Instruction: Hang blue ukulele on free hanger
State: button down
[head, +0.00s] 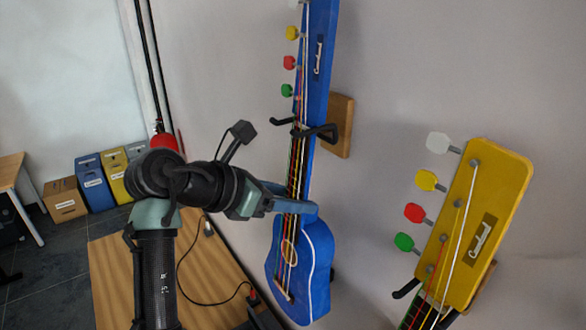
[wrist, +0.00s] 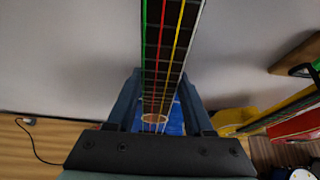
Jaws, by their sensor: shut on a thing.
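The blue ukulele (head: 303,255) hangs nearly upright along the wall, headstock up, with coloured tuning pegs on its left. My gripper (head: 292,205) is shut on its neck just above the body. In the wrist view my gripper's fingers (wrist: 160,105) stand on both sides of the neck (wrist: 168,50), with the blue body beyond. A hanger with a wooden block (head: 341,126) and black prongs (head: 318,132) is at the top of the neck, below the headstock. The neck appears to lie between the prongs; whether the headstock rests on them I cannot tell.
A yellow ukulele (head: 480,225) is at the right on another hanger, whose black prong (head: 405,289) shows. A red instrument (wrist: 300,125) shows in the wrist view. A wooden tabletop (head: 115,270) is below left.

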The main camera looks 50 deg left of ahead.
dwell(0.4)
jog(key=shift+c, duration=1)
grip_release()
jog(key=shift+f, duration=0.1)
jog(key=shift+s, duration=0.15)
jog(key=d+b+v, duration=0.1)
jog(key=b+v, duration=0.2)
jog(key=v, duration=1)
jog(key=shift+a+b, duration=0.3)
jog(key=shift+a, duration=0.15)
